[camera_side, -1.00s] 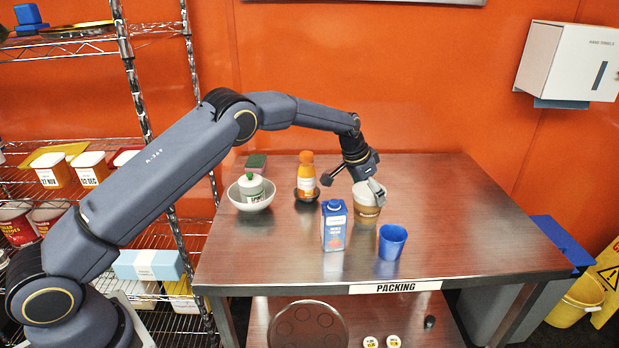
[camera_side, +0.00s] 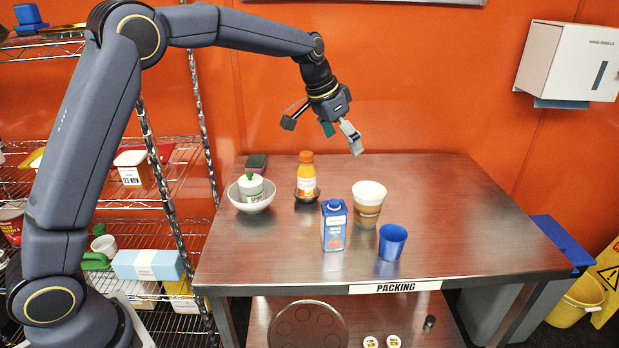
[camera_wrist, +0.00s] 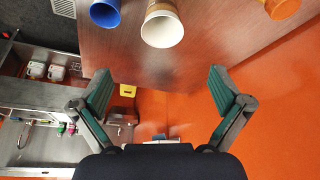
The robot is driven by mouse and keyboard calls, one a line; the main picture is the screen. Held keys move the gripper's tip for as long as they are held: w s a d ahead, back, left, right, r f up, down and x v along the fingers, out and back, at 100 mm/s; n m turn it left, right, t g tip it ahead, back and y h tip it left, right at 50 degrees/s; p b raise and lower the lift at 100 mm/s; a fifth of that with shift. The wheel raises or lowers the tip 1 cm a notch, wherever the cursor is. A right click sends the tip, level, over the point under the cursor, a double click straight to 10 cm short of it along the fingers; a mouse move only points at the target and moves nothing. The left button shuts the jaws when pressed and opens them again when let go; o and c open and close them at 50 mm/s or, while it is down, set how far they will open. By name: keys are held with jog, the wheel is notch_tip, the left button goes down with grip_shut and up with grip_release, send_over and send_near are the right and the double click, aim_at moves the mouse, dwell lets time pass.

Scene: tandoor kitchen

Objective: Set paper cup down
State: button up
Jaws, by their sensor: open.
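The paper cup (camera_side: 368,204), brown with a white top, stands upright on the packing table (camera_side: 440,215), behind and between the blue carton and the blue cup. It also shows near the top of the wrist view (camera_wrist: 162,27). My gripper (camera_side: 346,140) is raised well above the table, up and to the left of the paper cup, and apart from it. In the wrist view, the two green-padded fingers (camera_wrist: 160,92) are spread wide with nothing between them.
A blue carton (camera_side: 334,226) and a blue cup (camera_side: 391,242) stand near the front. An orange bottle (camera_side: 306,178) sits in a small dark dish. A white bowl (camera_side: 251,202) holds a white container. A sponge (camera_side: 256,163) lies behind. The table's right side is clear.

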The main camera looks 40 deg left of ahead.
jog(key=s+a+r+n, duration=0.1)
jog(key=s+r, duration=0.5)
jog(key=s, duration=0.5)
jog(key=s+a+f+n, duration=0.1)
jog(key=s+f, duration=0.1)
jog(key=s, duration=1)
jog(key=s+a+f+n+t+y, duration=0.1)
jog(key=s, duration=1.1)
jog(key=shift+s+a+f+n+y, duration=0.15)
jog(key=shift+s+f+n+y, duration=0.15)
jog(key=shift+s+f, duration=0.1)
